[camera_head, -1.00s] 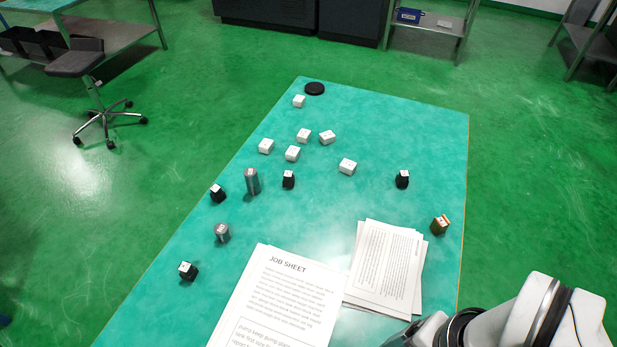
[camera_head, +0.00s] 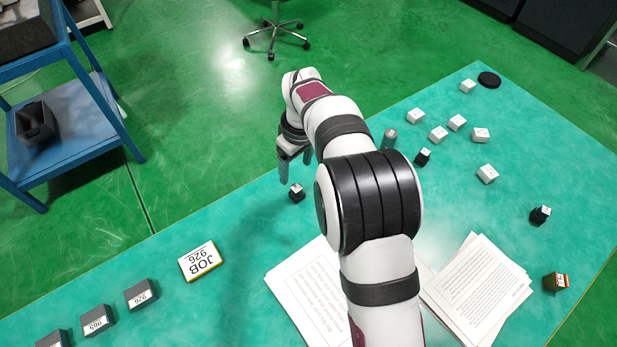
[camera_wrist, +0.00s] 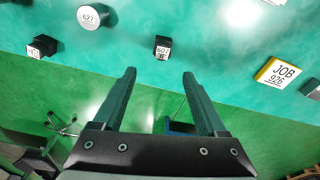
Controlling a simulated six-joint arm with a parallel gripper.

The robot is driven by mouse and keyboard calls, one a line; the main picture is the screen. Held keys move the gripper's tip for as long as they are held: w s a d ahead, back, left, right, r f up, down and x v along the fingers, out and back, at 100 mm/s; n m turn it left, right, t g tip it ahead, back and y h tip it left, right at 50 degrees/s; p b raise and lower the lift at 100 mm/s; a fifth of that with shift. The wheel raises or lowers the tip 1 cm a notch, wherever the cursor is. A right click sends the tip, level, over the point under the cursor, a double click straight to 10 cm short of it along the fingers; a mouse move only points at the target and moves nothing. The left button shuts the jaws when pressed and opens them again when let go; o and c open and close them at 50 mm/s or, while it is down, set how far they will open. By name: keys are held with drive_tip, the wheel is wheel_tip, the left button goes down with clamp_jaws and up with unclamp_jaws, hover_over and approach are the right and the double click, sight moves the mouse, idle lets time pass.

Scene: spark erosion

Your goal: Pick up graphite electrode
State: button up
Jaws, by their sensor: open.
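Several small dark blocks with white labels, which look like graphite electrodes, stand on the teal table. One dark block (camera_head: 296,193) is just below and beside my gripper (camera_head: 294,168) in the head view. A dark block labelled 607 (camera_wrist: 161,53) shows in the wrist view ahead of the gap between my fingertips (camera_wrist: 159,73), apart from them. Another dark block (camera_wrist: 40,47) is at the left there. Further dark blocks (camera_head: 423,157) and (camera_head: 541,214) stand to the right in the head view. My gripper is open and empty.
A job card marked 926 (camera_head: 200,261) lies left of the gripper. Dark labelled boxes (camera_head: 141,294) stand at the lower left. A grey cylinder labelled 627 (camera_wrist: 90,16), white blocks (camera_head: 438,134), papers (camera_head: 477,290) and a brownish block (camera_head: 556,282) are also on the table (camera_head: 245,215).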

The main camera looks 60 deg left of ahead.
sight(297, 188)
wheel_tip(297, 188, down, 9)
drive_tip(key=shift+s+f, duration=0.1)
drive_tip(key=shift+s, duration=0.05)
clamp_jaws()
idle(0.4)
